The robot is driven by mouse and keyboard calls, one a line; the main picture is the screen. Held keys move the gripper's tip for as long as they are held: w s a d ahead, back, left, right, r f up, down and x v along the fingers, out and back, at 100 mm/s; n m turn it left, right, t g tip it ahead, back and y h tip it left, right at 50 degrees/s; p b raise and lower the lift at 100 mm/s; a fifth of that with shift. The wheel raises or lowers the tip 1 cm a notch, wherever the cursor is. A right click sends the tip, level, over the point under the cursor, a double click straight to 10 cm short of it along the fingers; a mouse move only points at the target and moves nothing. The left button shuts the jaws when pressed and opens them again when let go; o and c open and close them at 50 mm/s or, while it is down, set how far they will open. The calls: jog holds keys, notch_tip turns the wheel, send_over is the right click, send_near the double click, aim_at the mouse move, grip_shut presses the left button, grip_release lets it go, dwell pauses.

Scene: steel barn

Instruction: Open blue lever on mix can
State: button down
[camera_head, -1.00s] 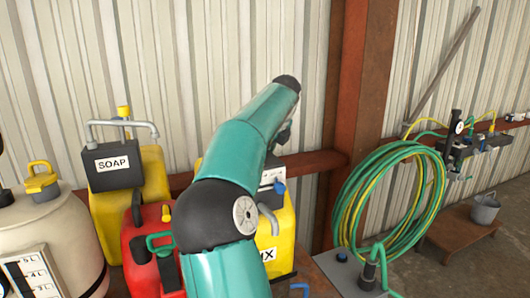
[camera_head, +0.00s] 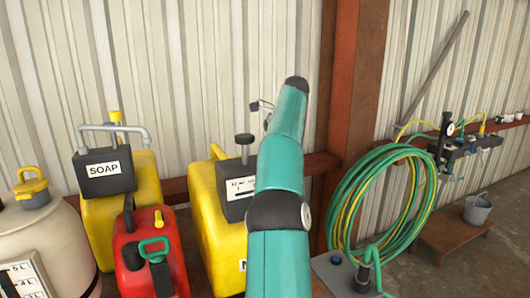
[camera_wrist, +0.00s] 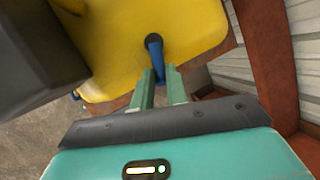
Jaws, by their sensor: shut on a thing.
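The yellow mix can (camera_head: 213,215) stands in the middle of the head view, partly hidden behind my arm; only the start of its label shows. A dark grey unit with a white label (camera_head: 238,187) is on its top. In the wrist view the can's yellow side (camera_wrist: 195,40) fills the top. The blue lever (camera_wrist: 154,52) comes out of a dark round fitting on that side. My gripper (camera_wrist: 160,76) is shut on the lever's lower end, between its two green fingers. The gripper itself is hidden in the head view.
A red can (camera_head: 135,250), a yellow soap can (camera_head: 145,195) and a cream tank (camera_head: 40,235) stand close together at left. A rusty steel post (camera_head: 355,90) and a coiled green and yellow hose (camera_head: 345,205) are at right. The corrugated wall is behind.

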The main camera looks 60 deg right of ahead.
jog(key=shift+w+d+n+y, duration=0.2)
jog(key=shift+w+n+y, duration=0.15)
jog(key=shift+n, duration=0.25)
jog(key=shift+f, duration=0.1)
dwell(0.3)
jog(key=c, duration=1.4)
grip_release()
jog(key=shift+s, duration=0.15)
jog(key=shift+r, duration=0.2)
